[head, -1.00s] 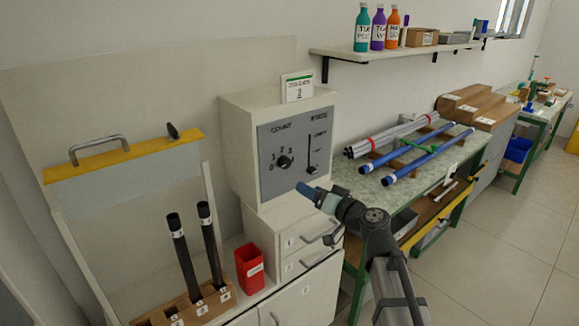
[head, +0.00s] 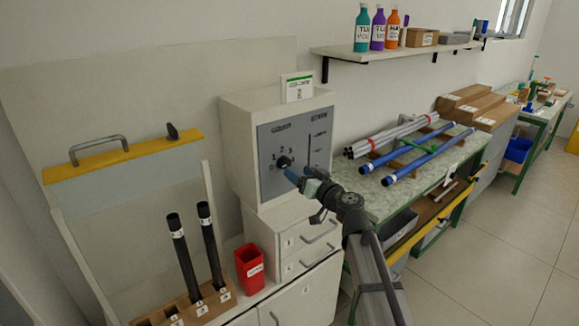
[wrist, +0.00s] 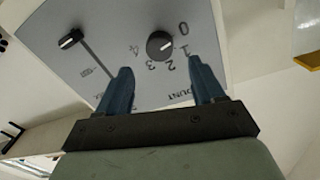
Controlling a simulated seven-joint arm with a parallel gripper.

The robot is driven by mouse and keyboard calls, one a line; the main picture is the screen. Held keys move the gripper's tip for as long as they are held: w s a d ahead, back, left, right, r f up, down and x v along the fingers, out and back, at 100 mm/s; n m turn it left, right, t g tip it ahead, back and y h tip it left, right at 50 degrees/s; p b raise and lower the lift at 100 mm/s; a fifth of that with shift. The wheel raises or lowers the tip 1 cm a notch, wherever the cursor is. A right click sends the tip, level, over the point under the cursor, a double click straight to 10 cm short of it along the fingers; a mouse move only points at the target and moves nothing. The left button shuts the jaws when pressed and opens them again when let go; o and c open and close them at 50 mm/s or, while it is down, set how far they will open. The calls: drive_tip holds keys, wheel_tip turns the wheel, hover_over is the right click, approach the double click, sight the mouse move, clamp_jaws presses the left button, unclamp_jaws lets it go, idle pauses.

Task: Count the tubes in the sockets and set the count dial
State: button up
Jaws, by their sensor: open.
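The count dial (head: 283,162) is a black knob on the grey panel (head: 316,124), with numerals around it. In the wrist view the dial (wrist: 160,45) shows between and beyond the fingertips; its white mark points toward the 0 and 1 side, exact setting unclear. My gripper (head: 292,176) is open in front of the dial, with its blue fingers (wrist: 163,82) apart and nothing held. Two black tubes, a left one (head: 182,256) and a right one (head: 210,246), stand tilted in the wooden socket block (head: 208,301), whose near end is cut off.
A slider knob (wrist: 71,38) sits beside the dial. A red bin (head: 250,268) stands right of the block. A yellow-edged panel with a handle (head: 98,146) rises behind the tubes. Blue rods (head: 427,157) lie on the bench at right. A sign (head: 297,87) tops the cabinet.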

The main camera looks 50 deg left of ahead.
sight(287, 163)
drive_tip(key=shift+w+a, duration=0.2)
drive_tip(key=shift+a, duration=2.8)
drive_tip(key=c, duration=1.1)
